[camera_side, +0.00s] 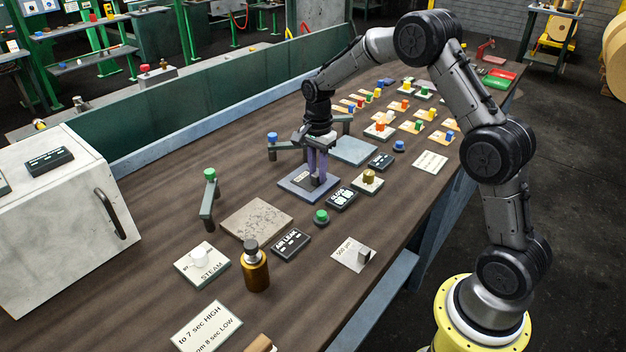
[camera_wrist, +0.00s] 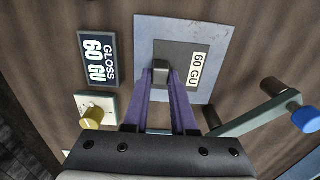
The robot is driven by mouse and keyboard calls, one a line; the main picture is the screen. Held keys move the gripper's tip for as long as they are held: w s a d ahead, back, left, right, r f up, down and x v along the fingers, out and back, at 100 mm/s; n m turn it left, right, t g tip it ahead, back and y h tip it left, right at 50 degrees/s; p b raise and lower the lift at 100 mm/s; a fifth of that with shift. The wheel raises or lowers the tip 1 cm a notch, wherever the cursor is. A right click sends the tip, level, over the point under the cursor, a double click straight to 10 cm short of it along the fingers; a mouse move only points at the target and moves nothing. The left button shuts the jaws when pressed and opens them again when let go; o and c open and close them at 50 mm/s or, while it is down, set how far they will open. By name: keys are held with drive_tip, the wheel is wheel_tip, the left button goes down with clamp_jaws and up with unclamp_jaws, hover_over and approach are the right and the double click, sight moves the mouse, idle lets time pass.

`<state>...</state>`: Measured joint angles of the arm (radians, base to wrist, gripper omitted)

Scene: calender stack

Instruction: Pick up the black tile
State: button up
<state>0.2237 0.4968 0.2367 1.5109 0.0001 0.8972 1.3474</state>
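A flat blue-grey plate (camera_wrist: 222,28) carries a darker grey square tile (camera_wrist: 178,52) with a white "60 GU" label (camera_wrist: 195,70). No clearly black tile shows; this darker square is the closest match. A small dark block (camera_wrist: 161,73) stands on it. My gripper (camera_wrist: 161,84) points down over the plate, with one purple finger on each side of the block. The fingers look very close to the block; I cannot tell whether they press on it. In the side view my gripper (camera_side: 318,178) is low over the plate (camera_side: 295,188), and hides part of it.
A black "GLOSS 60 GU" display (camera_wrist: 97,60) and a brass knob (camera_wrist: 92,117) lie to the left in the wrist view. A blue-capped lever (camera_wrist: 305,117) stands at the right. A speckled square plate (camera_side: 256,219) and brown bottle (camera_side: 255,268) stand nearer the side camera.

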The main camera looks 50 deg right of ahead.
clamp_jaws()
drive_tip(key=shift+r, duration=0.15)
